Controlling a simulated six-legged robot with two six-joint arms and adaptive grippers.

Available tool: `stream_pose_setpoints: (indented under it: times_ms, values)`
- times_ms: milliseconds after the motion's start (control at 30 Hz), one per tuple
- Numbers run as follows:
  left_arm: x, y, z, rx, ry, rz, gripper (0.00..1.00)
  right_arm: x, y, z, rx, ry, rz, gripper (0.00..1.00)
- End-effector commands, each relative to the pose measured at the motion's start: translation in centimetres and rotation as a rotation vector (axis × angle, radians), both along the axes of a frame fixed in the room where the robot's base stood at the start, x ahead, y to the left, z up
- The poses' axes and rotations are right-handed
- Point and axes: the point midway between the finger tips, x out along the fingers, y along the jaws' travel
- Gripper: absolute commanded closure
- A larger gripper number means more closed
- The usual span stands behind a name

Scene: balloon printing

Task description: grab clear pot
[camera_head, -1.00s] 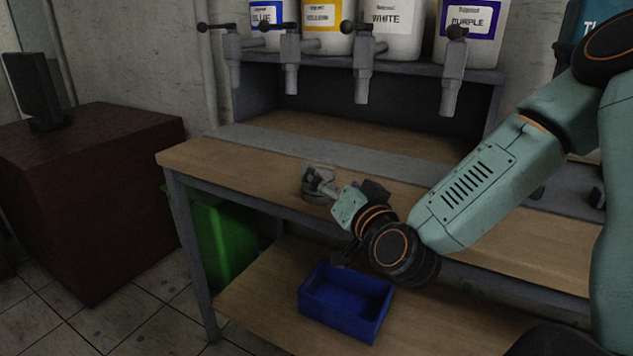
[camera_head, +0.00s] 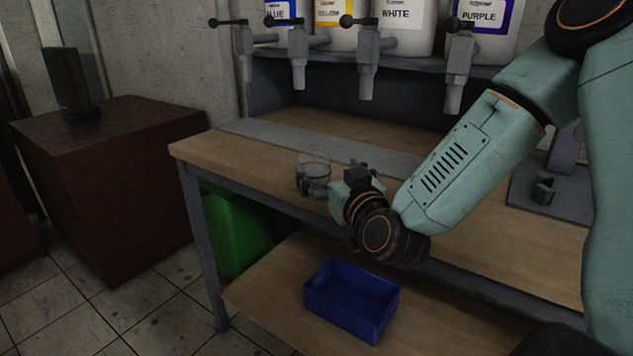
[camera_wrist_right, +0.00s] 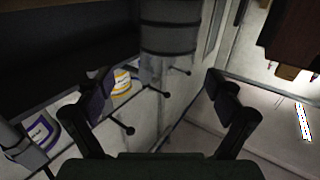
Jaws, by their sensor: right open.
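The clear pot (camera_head: 313,179) is a small see-through grey cylinder. It stands upright on the wooden bench top near the front edge, left of my right gripper (camera_head: 352,176). In the right wrist view, a banded translucent cylinder that looks like the pot (camera_wrist_right: 168,32) is beyond the gap between the fingers of my right gripper (camera_wrist_right: 162,92). Those fingers are spread, with nothing held between them. In the head view my wrist hides part of the fingers. My left gripper is not in view.
Taps and paint containers, including a white one (camera_head: 405,25), are above the bench (camera_head: 245,165). A blue bin (camera_head: 350,300) lies on the lower shelf and a green container (camera_head: 238,235) stands under the bench. A brown cabinet (camera_head: 110,190) is at left.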

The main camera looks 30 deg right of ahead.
Motion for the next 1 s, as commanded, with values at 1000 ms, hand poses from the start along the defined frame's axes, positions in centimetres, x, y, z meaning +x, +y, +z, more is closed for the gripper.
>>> stream_pose_setpoints:
  times_ms: [1000]
  values:
    - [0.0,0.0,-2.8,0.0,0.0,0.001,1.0,5.2,-0.5,-1.0,0.003,-0.001,0.004,0.22]
